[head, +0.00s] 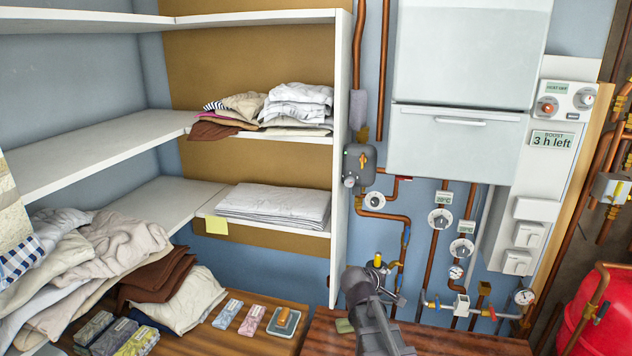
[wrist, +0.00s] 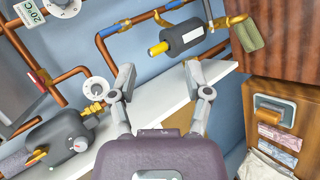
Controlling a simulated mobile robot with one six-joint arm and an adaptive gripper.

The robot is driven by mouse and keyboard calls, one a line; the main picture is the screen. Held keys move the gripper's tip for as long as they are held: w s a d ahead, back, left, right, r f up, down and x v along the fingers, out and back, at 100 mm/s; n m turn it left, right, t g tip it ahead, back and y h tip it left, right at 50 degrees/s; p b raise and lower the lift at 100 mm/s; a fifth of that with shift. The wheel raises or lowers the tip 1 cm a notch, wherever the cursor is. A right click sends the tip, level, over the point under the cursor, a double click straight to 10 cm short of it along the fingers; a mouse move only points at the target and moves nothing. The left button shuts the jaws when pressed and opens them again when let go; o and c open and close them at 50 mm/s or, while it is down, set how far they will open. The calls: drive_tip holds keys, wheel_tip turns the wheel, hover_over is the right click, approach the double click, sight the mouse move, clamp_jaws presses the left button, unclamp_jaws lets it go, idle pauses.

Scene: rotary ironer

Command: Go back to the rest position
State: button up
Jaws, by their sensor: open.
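My gripper (wrist: 160,76) shows in the wrist view with its two grey fingers spread wide apart and nothing between them. Past the fingertips are a pale board edge, the blue wall and copper pipes. In the head view the dark grey end of my arm (head: 374,318) is at the bottom, right of the shelf unit and in front of the lower pipework. The fingertips cannot be made out clearly there.
Copper pipes with gauges and valves (head: 440,220) line the wall behind my arm. A white shelf unit (head: 343,150) with folded laundry (head: 275,205) stands left. A green pad (head: 344,326) lies beside my arm on the wooden top (head: 470,342). A red tank (head: 605,315) is far right.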

drive_tip(key=s+a+f+m+g+y+b, duration=0.3)
drive_tip(key=s+f+m+g, duration=0.1)
drive_tip(key=s+f, duration=0.3)
drive_tip(key=s+a+f+m+g+y+b, duration=0.3)
drive_tip(key=s+f, duration=0.5)
drive_tip(key=s, duration=0.4)
drive_tip(key=shift+m+g+y, duration=0.7)
drive_tip(key=shift+w+a, duration=0.1)
